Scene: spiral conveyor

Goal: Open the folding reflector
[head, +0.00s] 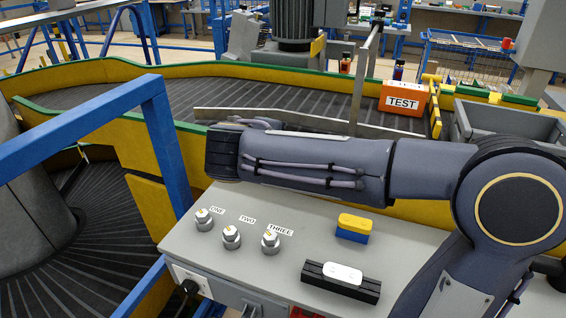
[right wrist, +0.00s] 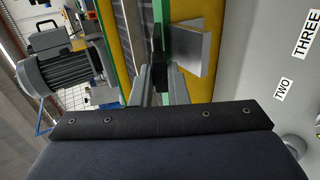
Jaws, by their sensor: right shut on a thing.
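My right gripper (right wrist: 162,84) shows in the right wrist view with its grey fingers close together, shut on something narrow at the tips. A flat grey metal plate (right wrist: 190,46), which looks like the folding reflector, stands right at the fingertips. The exact contact is hard to make out. In the head view my right arm reaches left across the console, and its wrist hides most of the gripper and whatever it holds. A long metal strip (head: 290,117) runs along the conveyor behind the arm. My left gripper is not in view.
The grey console (head: 260,205) has several knobs, a yellow and blue block (head: 353,228) and a black block with a white top (head: 341,286). A blue frame (head: 160,130) stands close left of my wrist. An orange TEST box (head: 402,100) and a metal post (head: 365,80) stand behind.

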